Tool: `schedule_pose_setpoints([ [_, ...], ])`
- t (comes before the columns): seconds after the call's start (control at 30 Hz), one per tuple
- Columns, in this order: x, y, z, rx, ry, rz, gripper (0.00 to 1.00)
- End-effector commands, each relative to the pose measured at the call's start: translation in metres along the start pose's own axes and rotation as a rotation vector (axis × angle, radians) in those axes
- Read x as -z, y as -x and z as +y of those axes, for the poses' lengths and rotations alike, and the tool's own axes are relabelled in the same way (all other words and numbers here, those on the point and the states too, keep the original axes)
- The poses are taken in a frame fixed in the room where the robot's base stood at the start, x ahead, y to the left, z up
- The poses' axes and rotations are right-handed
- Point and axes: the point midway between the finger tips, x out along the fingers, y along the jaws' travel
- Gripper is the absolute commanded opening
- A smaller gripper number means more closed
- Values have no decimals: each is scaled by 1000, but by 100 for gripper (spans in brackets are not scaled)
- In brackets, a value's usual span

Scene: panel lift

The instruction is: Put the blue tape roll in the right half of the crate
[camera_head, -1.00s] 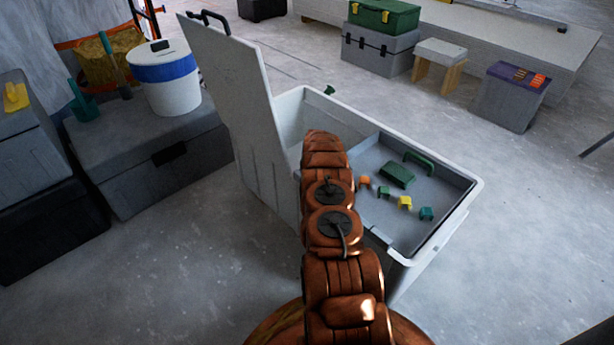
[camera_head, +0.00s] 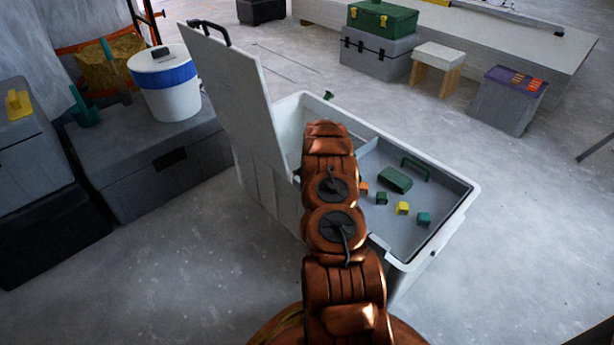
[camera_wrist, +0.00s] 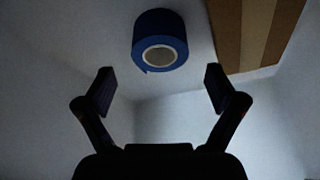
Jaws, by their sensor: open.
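The blue tape roll (camera_wrist: 160,40) shows in the wrist view, at the top middle, with its pale core facing the camera. It lies on the pale floor inside the crate, beyond my fingertips and not touching them. My gripper (camera_wrist: 158,92) is open and empty, with its two dark fingers spread apart. In the head view the crate (camera_head: 440,245) stands open, with its lid raised at the left. My arm hides the gripper, the tape roll and part of the crate's inside there.
A grey tray (camera_head: 395,225) in the crate's right part holds a green piece (camera_head: 396,179) and several small coloured blocks. The raised lid (camera_head: 240,110) stands left of my arm. A brown striped board (camera_wrist: 250,30) lies right of the roll. Open floor lies right of the crate.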

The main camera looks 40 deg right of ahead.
Motion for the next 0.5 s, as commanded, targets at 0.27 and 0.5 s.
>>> schedule_pose_setpoints([
  [0.27,2,40,0,-1,0,2,94],
  [0.5,1,59,0,-1,2,0,94],
])
